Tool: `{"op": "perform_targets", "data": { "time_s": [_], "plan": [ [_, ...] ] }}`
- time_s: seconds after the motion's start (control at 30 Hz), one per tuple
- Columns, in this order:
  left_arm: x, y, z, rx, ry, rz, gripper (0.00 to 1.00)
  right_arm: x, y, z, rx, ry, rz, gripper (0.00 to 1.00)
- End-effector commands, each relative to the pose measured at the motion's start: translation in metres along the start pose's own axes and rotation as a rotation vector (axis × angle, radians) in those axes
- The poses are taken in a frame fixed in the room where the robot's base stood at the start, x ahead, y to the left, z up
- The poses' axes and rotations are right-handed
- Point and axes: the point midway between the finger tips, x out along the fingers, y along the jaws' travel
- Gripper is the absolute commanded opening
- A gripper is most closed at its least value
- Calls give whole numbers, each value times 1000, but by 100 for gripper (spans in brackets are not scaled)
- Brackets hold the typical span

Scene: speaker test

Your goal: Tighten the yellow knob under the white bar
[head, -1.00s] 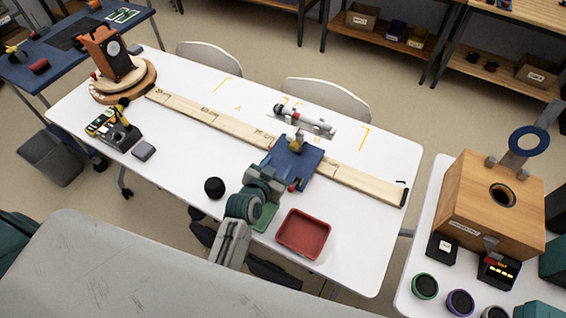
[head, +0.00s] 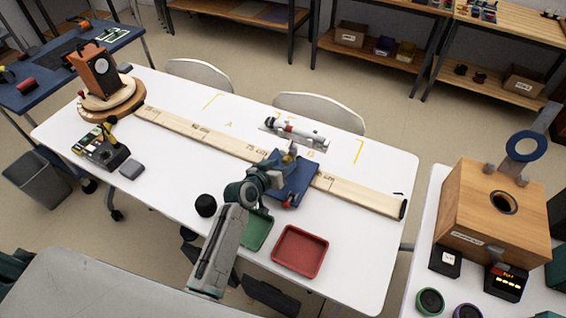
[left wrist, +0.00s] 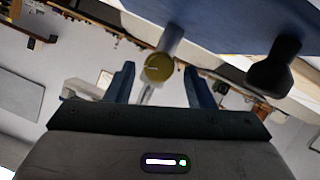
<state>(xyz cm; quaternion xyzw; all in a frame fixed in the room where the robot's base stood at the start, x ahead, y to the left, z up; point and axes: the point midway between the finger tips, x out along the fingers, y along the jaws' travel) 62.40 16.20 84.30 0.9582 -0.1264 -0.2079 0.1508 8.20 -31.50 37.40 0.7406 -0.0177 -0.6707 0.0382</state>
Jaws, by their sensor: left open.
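The white bar (head: 300,133), a pale cylinder with a red band, lies at the back of the table just behind a blue carriage (head: 298,178) on a wooden rail. The small yellow knob (head: 290,157) shows at the carriage's back edge. My left gripper (head: 279,170) is over the carriage, close to the knob. Its two fingers (left wrist: 162,85) are apart, one on each side of the knob in the picture; no contact is visible. My right gripper is out of view.
A dark knob (left wrist: 275,70) is beside the right finger in the wrist view. The marked wooden rail (head: 215,140) runs across the table to a speaker (head: 95,72) on a turntable.

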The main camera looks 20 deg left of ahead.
Motion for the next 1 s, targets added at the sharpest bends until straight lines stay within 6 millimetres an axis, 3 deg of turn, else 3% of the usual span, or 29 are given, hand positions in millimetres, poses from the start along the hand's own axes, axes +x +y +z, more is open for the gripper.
{"op": "perform_targets", "data": {
  "time_s": [0.43,0.67,1.0],
  "plan": [
    [11,0,0,2,0,-1,49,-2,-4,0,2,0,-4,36],
    [11,0,0,1,0,-1,4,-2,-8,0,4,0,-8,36],
    [11,1,0,42,0,-17,4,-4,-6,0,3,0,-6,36]
  ]
}}
